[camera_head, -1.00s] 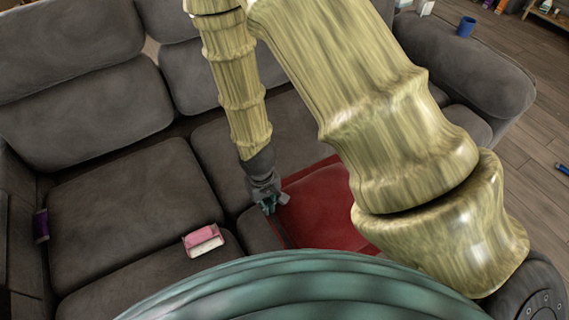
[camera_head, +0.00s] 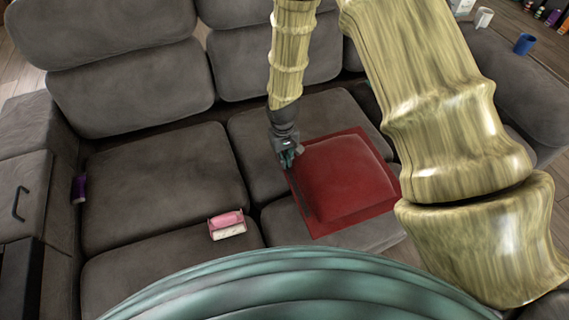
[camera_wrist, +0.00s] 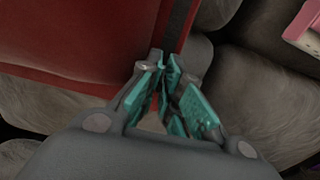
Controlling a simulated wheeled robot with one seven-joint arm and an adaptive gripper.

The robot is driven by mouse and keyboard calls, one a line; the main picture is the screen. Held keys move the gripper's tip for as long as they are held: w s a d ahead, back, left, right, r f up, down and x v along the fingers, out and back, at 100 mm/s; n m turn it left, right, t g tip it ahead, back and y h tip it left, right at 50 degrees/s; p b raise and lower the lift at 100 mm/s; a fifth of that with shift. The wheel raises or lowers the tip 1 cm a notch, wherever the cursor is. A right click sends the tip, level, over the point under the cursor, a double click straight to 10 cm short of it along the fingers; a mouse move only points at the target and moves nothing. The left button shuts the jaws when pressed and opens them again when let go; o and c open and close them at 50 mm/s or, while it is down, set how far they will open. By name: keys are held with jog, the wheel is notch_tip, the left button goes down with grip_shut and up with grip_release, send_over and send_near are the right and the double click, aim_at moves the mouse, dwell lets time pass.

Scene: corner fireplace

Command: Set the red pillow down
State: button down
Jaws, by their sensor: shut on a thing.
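The red pillow (camera_head: 347,180) lies over the right seat cushions of the grey sofa in the head view, just right of my gripper. My gripper (camera_head: 291,160) is shut on the pillow's left edge. In the wrist view the red pillow (camera_wrist: 75,40) fills the upper left, and its dark edge strip runs up from between the teal fingers of my gripper (camera_wrist: 170,75). Whether the pillow's underside rests fully on the cushions cannot be told. My arm hides part of the area to the pillow's right.
The grey sofa (camera_head: 165,180) has free seat room at left. A pink and white box (camera_head: 227,225) lies on its front seat, and a purple can (camera_head: 79,189) stands by the left armrest. A blue cup (camera_head: 524,44) and a white cup (camera_head: 484,18) stand on the right armrest.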

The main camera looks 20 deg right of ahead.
jog(key=shift+f, duration=1.7)
jog(key=c, duration=1.6)
grip_release()
jog(key=shift+f, duration=0.1)
notch_tip(320, 180, up, 12)
jog(key=shift+a+r, duration=0.1)
jog(key=shift+a, duration=0.05)
